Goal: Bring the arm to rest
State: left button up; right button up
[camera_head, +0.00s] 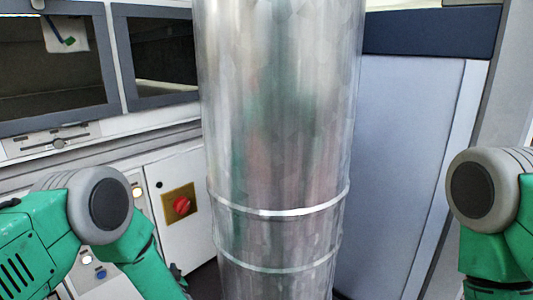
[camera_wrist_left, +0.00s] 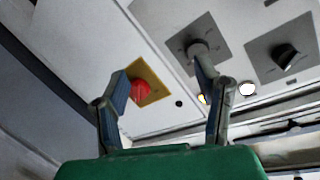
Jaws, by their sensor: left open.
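My left arm (camera_head: 97,215), green with a grey joint, comes in from the left in the head view. Its gripper is almost wholly out of that view, below the arm. In the left wrist view my left gripper (camera_wrist_left: 170,100) has its two fingers spread wide with nothing between them. A red knob (camera_wrist_left: 141,91) on a yellow plate shows just beside the left finger; I cannot tell if they touch. The same red knob (camera_head: 181,205) is on the white panel in the head view. My right arm (camera_head: 490,200) shows at the right edge; its gripper is out of view.
A large shiny metal duct (camera_head: 280,110) stands upright in the middle. A white control panel (camera_head: 180,170) with buttons lies behind the left arm, below dark windows (camera_head: 160,55). A pale grey cabinet (camera_head: 400,160) stands right of the duct.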

pick_arm(q)
jog(key=s+d+f+m+g+h, duration=0.2)
jog(key=s+f+g+h, duration=0.3)
jog(key=s, duration=0.8)
jog(key=s+d+f+m+g+h, duration=0.1)
jog(key=s+f+g+h, duration=0.4)
jog(key=s, duration=0.9)
jog(key=s+g, duration=0.2)
jog(key=s, duration=1)
notch_tip(320, 180, up, 14)
jog(key=p, duration=1.2)
jog(key=shift+s+d+f+p, duration=0.2)
jog(key=shift+s+f+p, duration=0.05)
jog(key=shift+s+p, duration=0.15)
